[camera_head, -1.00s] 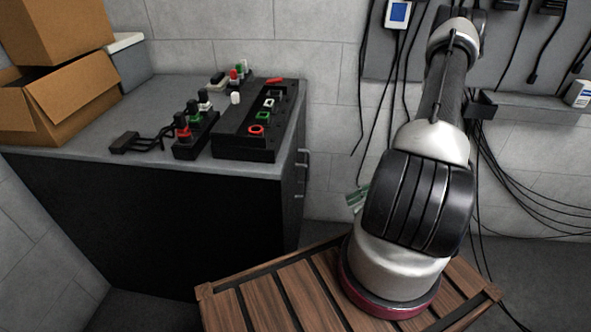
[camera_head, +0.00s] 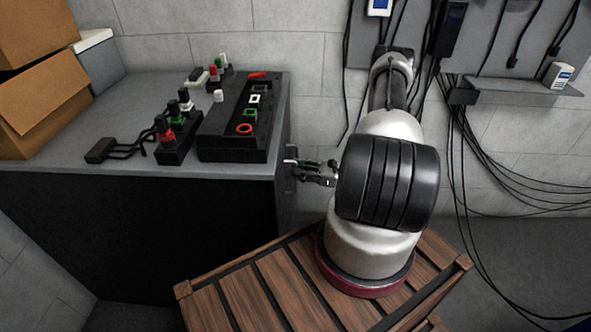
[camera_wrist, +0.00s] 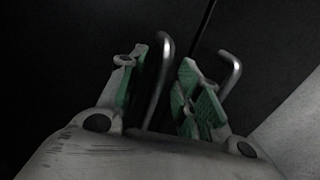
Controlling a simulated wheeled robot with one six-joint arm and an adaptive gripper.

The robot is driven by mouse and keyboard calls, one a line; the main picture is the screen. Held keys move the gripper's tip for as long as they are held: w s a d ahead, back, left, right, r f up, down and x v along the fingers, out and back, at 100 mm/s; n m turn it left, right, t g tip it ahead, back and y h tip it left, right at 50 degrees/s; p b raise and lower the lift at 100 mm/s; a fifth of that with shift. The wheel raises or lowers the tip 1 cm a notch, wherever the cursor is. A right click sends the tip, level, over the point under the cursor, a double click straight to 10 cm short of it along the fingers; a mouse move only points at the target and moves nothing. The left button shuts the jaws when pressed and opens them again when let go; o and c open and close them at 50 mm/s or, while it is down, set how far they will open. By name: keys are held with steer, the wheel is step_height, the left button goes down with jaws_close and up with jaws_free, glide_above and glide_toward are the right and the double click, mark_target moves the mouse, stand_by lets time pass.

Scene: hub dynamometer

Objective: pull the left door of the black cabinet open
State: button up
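The black cabinet (camera_head: 130,230) stands at the left in the head view, its doors on the side facing my arm. In the wrist view a dark seam parts the left door (camera_wrist: 60,60) from the right door (camera_wrist: 270,60). Each has a metal bar handle by the seam. My gripper (camera_wrist: 163,58) is open, with green finger pads. The left door's handle (camera_wrist: 161,85) lies between the fingers, with gaps visible. The right door's handle (camera_wrist: 232,75) is behind and right of the right finger. In the head view my gripper (camera_head: 318,172) is close to the doors, which look shut.
On the cabinet top are a black box with coloured parts (camera_head: 235,145), a switch block (camera_head: 178,145) and cardboard boxes (camera_head: 40,110). A wooden slatted platform (camera_head: 230,295) is below my arm. Cables (camera_head: 470,180) hang on the right wall.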

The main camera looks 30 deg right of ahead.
steer(key=shift+w+a, duration=0.35)
steer(key=shift+w, duration=0.05)
jaws_close()
steer(key=shift+s+d, duration=0.1)
